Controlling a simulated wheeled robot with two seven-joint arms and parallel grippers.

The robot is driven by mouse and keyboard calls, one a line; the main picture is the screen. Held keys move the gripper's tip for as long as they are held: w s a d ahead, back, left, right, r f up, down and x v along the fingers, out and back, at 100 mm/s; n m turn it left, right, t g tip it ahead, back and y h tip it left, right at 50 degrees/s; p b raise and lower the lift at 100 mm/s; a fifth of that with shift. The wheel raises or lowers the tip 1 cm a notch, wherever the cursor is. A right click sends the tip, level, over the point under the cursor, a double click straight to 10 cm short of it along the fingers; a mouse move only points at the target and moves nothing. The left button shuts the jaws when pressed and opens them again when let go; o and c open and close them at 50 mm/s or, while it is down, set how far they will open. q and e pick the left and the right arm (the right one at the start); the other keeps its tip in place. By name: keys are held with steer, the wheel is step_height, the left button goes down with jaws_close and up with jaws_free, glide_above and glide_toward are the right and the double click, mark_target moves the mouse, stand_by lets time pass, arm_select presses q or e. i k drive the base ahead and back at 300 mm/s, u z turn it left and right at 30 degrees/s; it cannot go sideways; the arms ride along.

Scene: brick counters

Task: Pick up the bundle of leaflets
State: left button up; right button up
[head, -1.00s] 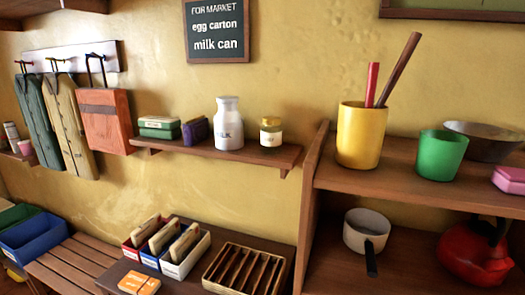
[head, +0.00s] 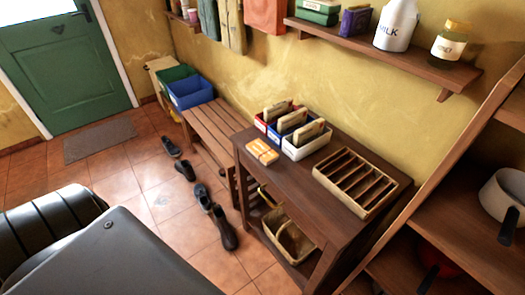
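A small orange bundle with pale bands, which looks like the bundle of leaflets (head: 262,152), lies flat near the left front edge of a dark wooden table (head: 322,219). It lies in front of the sorting bins and nothing covers it. Neither of my grippers shows in the head view.
Red, blue (head: 287,122) and white (head: 305,148) bins with upright cards stand behind the bundle. A slotted wooden rack (head: 362,182) is to its right. A slatted bench (head: 209,133) adjoins at left; shoes (head: 223,228) lie on the floor. A shelf unit (head: 455,225) stands at right.

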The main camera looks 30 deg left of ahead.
mark_target(265, 154)
steer(key=u, duration=0.45)
steer(key=k, duration=0.15)
steer(key=u, duration=0.2)
